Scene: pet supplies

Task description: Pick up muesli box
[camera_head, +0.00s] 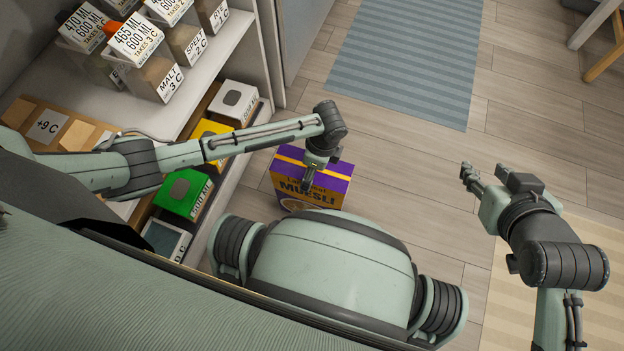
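The muesli box (334,187) is yellow and purple with "MUESLI" printed on its front. It is upright in front of my body, and its lower part is hidden behind my base. My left gripper (308,183) points down at the top of the box, with its fingers at the box's upper edge. I cannot tell whether the fingers are closed on it. My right gripper (471,178) is off to the right over the floor, away from the box, with its fingers apart and nothing between them.
A shelf unit (233,43) on the left holds several labelled boxes, including a green box (183,192) and a white box (234,102). A blue striped rug (405,60) and a beige mat (500,300) lie on the wooden floor. Wooden legs (603,62) stand at the top right.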

